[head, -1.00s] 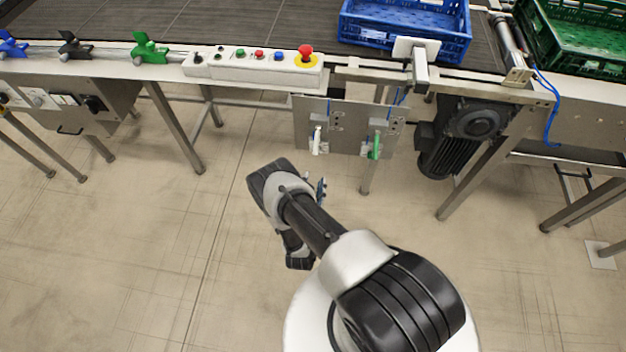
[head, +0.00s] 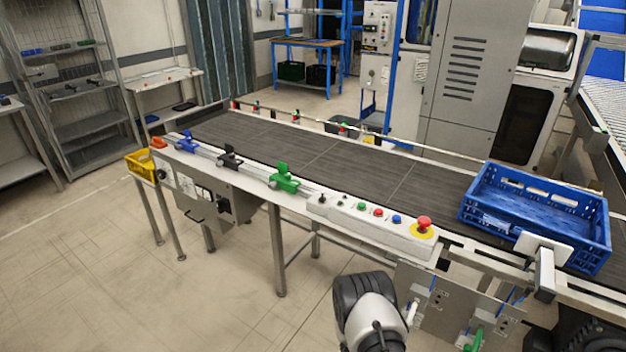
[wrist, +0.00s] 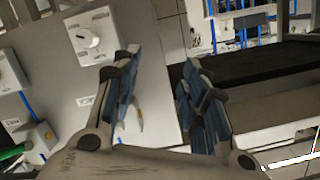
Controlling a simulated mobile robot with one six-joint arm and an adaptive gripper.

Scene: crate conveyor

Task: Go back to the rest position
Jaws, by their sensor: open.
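My gripper (wrist: 160,95) shows in the wrist view with its two blue-padded fingers apart and nothing between them. Behind the fingers is a grey panel (wrist: 55,60) with white knob boxes, a white knob (wrist: 88,38) among them. In the head view only part of my arm shows at the bottom, in front of the conveyor; the gripper itself is out of that picture.
The conveyor (head: 330,160) runs across the head view. A blue crate (head: 535,215) sits at its right end. A control box with a red emergency button (head: 424,224) and coloured clamps, one green (head: 284,180), line the front edge. Floor (head: 130,290) at front left is clear.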

